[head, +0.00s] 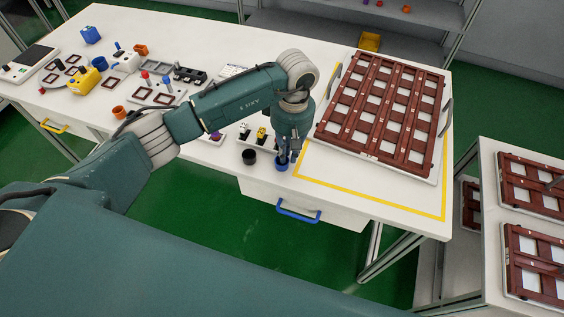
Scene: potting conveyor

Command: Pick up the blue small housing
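A small round blue housing (282,165) stands on the white table near its front edge, left of the yellow-lined area. My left gripper (284,153) points down directly over it, with its fingertips at the housing's top. The fingers partly cover the housing, and I cannot tell whether they grip it or are apart. My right gripper is not in view.
A black round housing (249,157) stands close to the left of the blue one. A large brown grid tray (352,137) lies to the right. Small parts, a yellow container (84,81) and a blue block (91,35) stand at left. A blue-handled drawer (298,210) is below.

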